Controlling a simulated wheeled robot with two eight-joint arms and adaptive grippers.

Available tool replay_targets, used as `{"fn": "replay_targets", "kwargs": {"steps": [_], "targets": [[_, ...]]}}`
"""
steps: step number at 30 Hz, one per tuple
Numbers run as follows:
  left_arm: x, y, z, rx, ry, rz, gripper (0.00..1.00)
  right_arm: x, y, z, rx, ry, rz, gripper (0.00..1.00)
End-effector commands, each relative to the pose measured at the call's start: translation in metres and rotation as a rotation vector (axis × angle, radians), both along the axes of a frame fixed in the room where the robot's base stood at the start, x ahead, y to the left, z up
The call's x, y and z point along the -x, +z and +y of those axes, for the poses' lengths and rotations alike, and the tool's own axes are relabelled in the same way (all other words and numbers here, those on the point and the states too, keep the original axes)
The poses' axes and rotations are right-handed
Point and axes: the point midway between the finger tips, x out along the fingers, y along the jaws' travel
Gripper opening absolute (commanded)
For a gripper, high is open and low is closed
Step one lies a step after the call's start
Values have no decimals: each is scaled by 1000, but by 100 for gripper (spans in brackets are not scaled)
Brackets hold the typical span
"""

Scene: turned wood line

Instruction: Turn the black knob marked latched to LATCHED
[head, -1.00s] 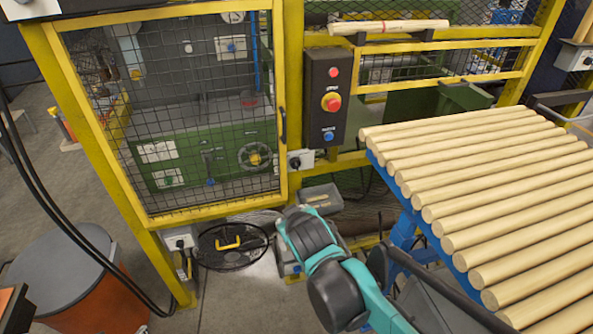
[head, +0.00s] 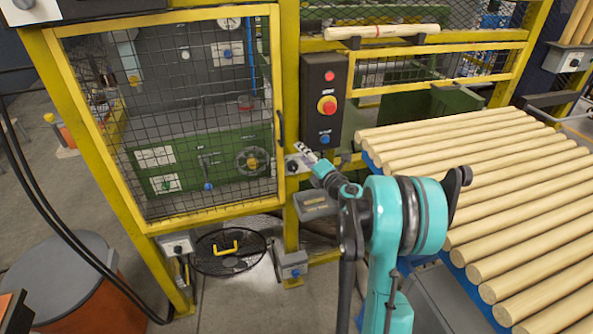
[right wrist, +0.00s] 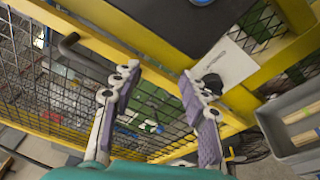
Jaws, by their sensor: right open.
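The black knob (right wrist: 213,82) sits on a pale plate (right wrist: 229,60) with small lettering in the right wrist view. It is partly hidden behind the tip of one finger. In the head view the plate's box (head: 293,167) is on the yellow post beside the mesh door, largely covered by my gripper. My right gripper (head: 303,152) is in front of that post, open and empty. In the right wrist view its two purple-padded fingers (right wrist: 157,80) are spread wide, with the knob by the right-hand finger rather than between them. I cannot read which way the knob points. My left gripper is not in view.
The yellow-framed mesh door (head: 150,222) is at left, with a dark handle (head: 281,125). A black panel with buttons (head: 322,90) is above the knob. A grey bin (head: 318,208) hangs below. A rack of wooden rods (head: 480,180) fills the right side.

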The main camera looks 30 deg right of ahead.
Motion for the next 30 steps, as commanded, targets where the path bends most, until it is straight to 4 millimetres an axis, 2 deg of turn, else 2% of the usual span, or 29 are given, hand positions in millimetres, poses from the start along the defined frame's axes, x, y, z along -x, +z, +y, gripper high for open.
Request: {"fn": "replay_targets", "kwargs": {"steps": [1, 3, 7, 11, 18, 24, 30], "targets": [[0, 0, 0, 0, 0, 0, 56, 0, -26, -9, 59, 32, 42, 44], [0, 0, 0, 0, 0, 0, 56, 3, -56, -14, 126, 75, 94, 44], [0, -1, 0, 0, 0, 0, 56, 8, -90, -19, 193, 126, 156, 44], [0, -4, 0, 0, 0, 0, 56, 2, -101, -19, 209, 140, 172, 44], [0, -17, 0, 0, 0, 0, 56, -37, -110, -14, 208, 141, 170, 44], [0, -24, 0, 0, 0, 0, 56, -61, -114, -13, 207, 139, 171, 44], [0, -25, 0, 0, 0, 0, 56, -67, -113, -12, 206, 137, 170, 44]]}}
